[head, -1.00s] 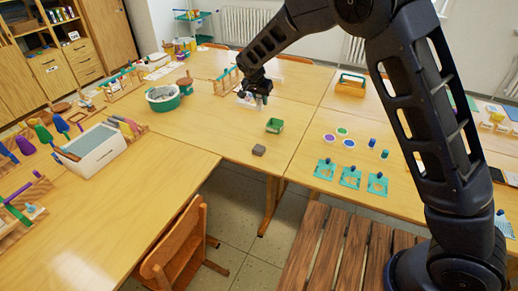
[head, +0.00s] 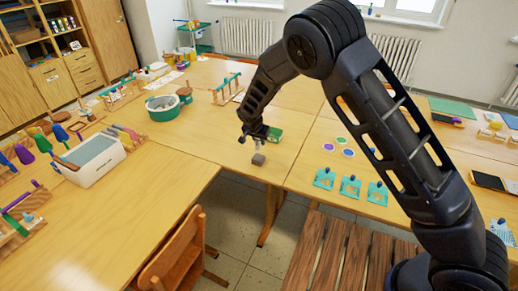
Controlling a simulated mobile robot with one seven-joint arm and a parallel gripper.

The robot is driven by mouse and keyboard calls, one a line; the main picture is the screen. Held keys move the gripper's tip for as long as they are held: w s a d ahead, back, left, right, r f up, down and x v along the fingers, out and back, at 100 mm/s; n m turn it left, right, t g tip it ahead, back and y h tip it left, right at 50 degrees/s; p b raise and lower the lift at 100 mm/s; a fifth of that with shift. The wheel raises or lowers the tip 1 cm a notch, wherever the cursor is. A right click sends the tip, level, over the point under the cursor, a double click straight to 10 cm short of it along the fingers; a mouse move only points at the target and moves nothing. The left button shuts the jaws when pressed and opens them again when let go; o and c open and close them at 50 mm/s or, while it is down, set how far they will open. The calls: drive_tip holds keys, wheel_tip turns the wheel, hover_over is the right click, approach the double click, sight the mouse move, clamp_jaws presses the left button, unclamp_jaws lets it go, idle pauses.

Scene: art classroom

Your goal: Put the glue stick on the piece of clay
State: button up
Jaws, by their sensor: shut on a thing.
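The piece of clay (head: 258,159) is a small grey block near the table's front edge, in the middle of the head view. My gripper (head: 256,141) is just above it, pointing down. It is shut on a small pale thing, which I take to be the glue stick (head: 257,148). The glue stick looks upright, with its lower end close over the clay. I cannot tell whether the two touch. The fingers hide its upper part.
A green box (head: 275,134) stands right behind my gripper. A teal-rimmed tub (head: 163,107) and a wooden rack (head: 227,90) stand farther back, left. The table left of the clay is clear.

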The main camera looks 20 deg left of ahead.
sight(259, 148)
drive_tip(key=shift+f, duration=2.3)
drive_tip(key=shift+f, duration=0.1)
drive_tip(key=o, duration=1)
drive_tip(key=v, duration=1.2)
